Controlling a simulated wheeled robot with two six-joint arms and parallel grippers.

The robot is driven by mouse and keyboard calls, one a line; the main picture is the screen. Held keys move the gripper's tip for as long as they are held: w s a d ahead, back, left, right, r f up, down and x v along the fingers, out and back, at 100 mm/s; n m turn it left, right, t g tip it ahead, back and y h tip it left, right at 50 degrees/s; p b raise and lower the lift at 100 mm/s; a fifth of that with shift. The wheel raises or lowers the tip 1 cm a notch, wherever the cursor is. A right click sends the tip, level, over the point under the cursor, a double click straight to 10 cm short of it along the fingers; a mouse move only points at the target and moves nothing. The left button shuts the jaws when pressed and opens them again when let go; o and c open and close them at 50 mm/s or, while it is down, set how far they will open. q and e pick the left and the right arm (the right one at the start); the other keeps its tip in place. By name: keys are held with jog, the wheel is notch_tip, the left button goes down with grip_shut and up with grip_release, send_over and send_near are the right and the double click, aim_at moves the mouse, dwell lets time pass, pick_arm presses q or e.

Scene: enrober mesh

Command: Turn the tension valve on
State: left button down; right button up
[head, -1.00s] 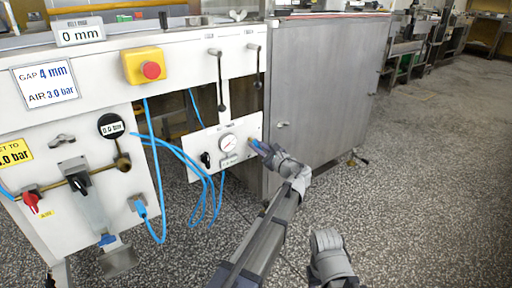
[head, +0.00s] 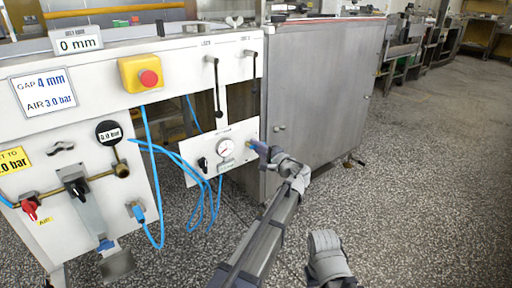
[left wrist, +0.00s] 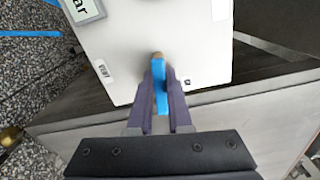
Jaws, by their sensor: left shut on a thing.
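A small white panel (head: 235,134) low on the machine carries a round gauge (head: 224,148) and a black knob (head: 203,163). At its right end my left gripper (head: 259,149) is shut on a blue valve lever. In the left wrist view the blue lever (left wrist: 160,88) lies between the two fingers of the left gripper (left wrist: 160,95). A brass-coloured stem (left wrist: 158,56) shows where the lever meets the panel. The gauge reading is too small to tell. The fingers partly hide the lever.
A grey metal cabinet (head: 325,95) stands close to the right of the panel. Blue hoses (head: 180,155) hang to its left. Two black levers (head: 216,85) hang above it. A red stop button (head: 149,78) and a red-handled valve (head: 30,208) sit further left. Speckled floor (head: 430,190) is free at the right.

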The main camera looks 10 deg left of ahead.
pick_arm(q)
jog(key=shift+r+n, duration=0.1)
jog(key=shift+n, duration=0.7)
jog(key=c, duration=0.8)
grip_release()
jog(key=shift+c, duration=0.2)
jog(key=v, duration=0.8)
